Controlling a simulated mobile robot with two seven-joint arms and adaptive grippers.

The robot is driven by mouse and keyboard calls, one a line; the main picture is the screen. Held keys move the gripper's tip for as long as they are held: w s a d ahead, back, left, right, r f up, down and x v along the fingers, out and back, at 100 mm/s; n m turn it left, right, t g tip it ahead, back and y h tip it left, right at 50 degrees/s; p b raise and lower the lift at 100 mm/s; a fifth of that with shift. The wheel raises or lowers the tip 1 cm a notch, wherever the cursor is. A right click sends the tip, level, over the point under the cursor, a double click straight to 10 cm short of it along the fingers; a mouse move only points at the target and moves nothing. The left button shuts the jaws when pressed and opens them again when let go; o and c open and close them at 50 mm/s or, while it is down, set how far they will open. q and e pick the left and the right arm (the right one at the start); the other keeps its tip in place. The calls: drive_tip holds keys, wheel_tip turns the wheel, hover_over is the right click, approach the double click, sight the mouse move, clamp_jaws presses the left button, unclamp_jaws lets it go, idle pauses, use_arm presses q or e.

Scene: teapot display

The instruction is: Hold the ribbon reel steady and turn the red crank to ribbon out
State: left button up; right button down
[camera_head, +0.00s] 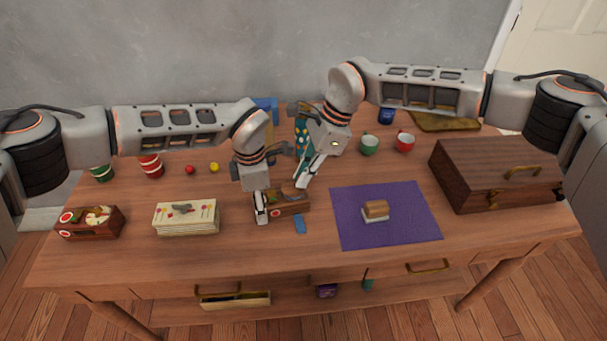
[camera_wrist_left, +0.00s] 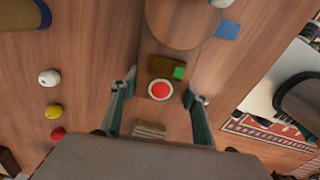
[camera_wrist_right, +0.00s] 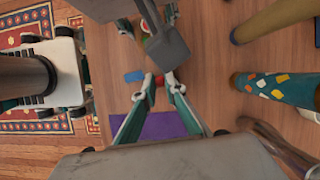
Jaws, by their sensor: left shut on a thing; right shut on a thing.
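The ribbon reel (camera_head: 293,206) is a small dark wooden piece near the middle of the table. In the left wrist view it shows a round brown disc (camera_wrist_left: 183,25) and a red-and-white round mark (camera_wrist_left: 160,90). My left gripper (camera_head: 262,209) is shut on the reel at its left end, with a finger on either side. My right gripper (camera_head: 304,172) reaches down from behind the reel. In the right wrist view its fingertips close on a small red part, the red crank (camera_wrist_right: 158,80), mostly hidden. A blue strip, likely ribbon (camera_head: 299,224), lies in front.
A purple mat (camera_head: 350,235) bearing a small brown-and-white block lies to the right. A wooden case (camera_head: 495,172) stands farther right. A cream box (camera_head: 186,220) and a decorated wooden box (camera_head: 90,224) stand left. A spotted teal cylinder (camera_head: 301,130) and cups stand behind.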

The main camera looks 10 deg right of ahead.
drive_tip(key=shift+d, duration=0.1)
drive_tip(key=c, duration=2.1)
unclamp_jaws()
drive_tip(key=shift+r, duration=0.1)
drive_tip(key=v, duration=1.1)
drive_tip(key=shift+d+r, duration=0.1)
drive_tip(key=shift+r, duration=0.3)
use_arm(q)
drive_tip(key=o, duration=1.5)
